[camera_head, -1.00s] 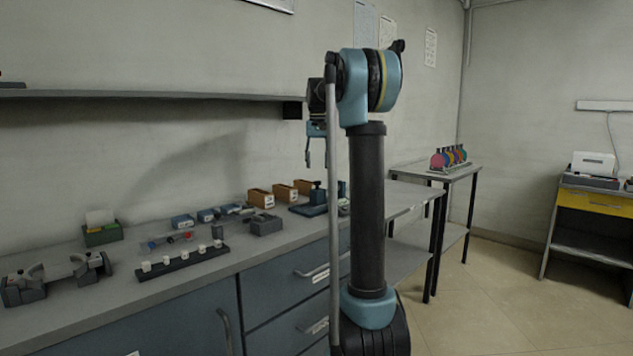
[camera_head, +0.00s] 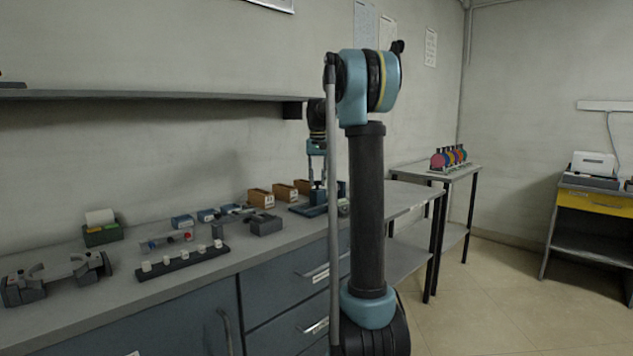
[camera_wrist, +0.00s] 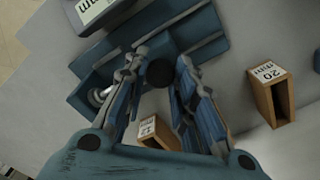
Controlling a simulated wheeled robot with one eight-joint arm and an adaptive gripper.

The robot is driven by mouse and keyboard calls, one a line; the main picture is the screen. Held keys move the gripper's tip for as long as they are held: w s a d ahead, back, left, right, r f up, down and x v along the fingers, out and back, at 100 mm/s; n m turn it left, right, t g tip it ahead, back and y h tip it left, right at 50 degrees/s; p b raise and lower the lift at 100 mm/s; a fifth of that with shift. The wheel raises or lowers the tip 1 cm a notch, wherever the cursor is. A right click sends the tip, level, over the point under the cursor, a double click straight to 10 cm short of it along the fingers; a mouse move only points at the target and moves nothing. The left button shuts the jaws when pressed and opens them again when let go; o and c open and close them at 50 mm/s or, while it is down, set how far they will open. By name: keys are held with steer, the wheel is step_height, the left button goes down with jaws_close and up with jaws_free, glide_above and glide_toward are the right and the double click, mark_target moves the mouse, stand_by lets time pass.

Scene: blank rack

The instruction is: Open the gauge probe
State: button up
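The gauge is a blue stand on the bench, partly behind my arm in the head view (camera_head: 308,210). In the wrist view its blue body (camera_wrist: 205,40) fills the upper middle, with a round dark knob (camera_wrist: 160,74) and a small metal rod end at its left. My gripper (camera_wrist: 160,62) points down over it, fingers apart, with the knob showing between the fingertips. Whether the fingers touch the knob cannot be told. In the head view my gripper (camera_head: 318,183) hangs just above the gauge.
Orange-brown labelled blocks (camera_head: 261,198) stand beside the gauge; one marked 20 mm (camera_wrist: 272,95) is right of my fingers in the wrist view. A rack of white pieces (camera_head: 182,260), a grey clamp-like fixture (camera_head: 55,278) and a green box (camera_head: 102,230) are further left. A wall shelf (camera_head: 150,95) is above.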

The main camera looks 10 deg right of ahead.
jaws_close()
steer(key=shift+s+a, duration=0.55)
steer(key=shift+a, duration=0.2)
steer(key=shift+s+a, duration=0.55)
steer(key=shift+a, duration=0.2)
steer(key=o, duration=0.9)
jaws_free()
steer(key=shift+c, duration=0.2)
steer(key=shift+r, duration=0.1)
step_height(320, 180, up, 12)
